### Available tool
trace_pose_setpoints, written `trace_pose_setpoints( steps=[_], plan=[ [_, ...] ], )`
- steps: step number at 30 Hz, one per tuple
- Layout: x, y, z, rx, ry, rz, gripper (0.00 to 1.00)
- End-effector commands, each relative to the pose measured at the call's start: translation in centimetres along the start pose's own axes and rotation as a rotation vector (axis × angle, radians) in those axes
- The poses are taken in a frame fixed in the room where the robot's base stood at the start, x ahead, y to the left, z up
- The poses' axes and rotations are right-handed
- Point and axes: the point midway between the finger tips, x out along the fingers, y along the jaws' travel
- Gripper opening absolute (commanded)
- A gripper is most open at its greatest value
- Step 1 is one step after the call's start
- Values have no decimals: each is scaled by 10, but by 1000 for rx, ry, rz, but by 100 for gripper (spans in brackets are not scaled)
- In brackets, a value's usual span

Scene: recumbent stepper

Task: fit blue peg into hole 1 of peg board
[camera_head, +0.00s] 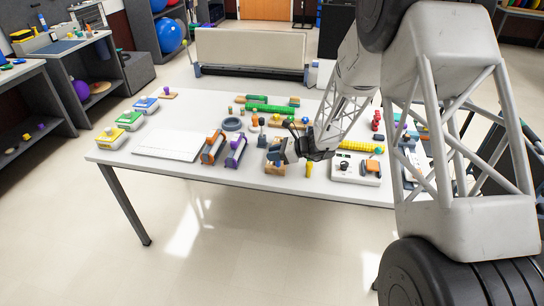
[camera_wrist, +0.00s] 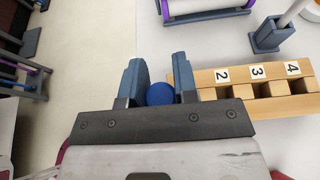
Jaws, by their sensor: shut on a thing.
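In the wrist view, my gripper (camera_wrist: 158,80) is shut on the blue peg (camera_wrist: 159,94); its round blue end shows between the two fingers. The wooden peg board (camera_wrist: 241,75) lies just right of the fingers, with labels 2, 3 and 4 in view. Label 1 and its hole are not visible; the right finger covers the board's near end. I cannot tell the peg's height over the board. In the head view, my gripper (camera_head: 281,151) is at the table's front, over the wooden board (camera_head: 275,170), and hides much of it. The peg is not clear there.
A purple roller (camera_head: 236,150) and an orange roller (camera_head: 212,148) stand left of my gripper. A yellow peg (camera_head: 309,170) and a white control box (camera_head: 357,169) are to the right. A blue-grey holder (camera_wrist: 270,36) stands close beyond the board. The table's front edge is near.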

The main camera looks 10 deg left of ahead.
Motion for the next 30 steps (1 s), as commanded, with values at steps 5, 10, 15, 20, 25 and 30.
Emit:
trace_pose_setpoints(
  steps=[5, 10, 15, 20, 25, 30],
  plan=[
    [9, -20, 1, -1, 0, 0, 5],
    [12, -28, 2, -1, 0, 0, 5],
    [13, -29, 2, 0, 0, 0, 5],
    [13, -29, 2, 0, 0, 0, 5],
    [16, -28, -5, 2, 0, 0, 5],
    [22, -28, -20, 2, 0, 0, 5]
  ],
)
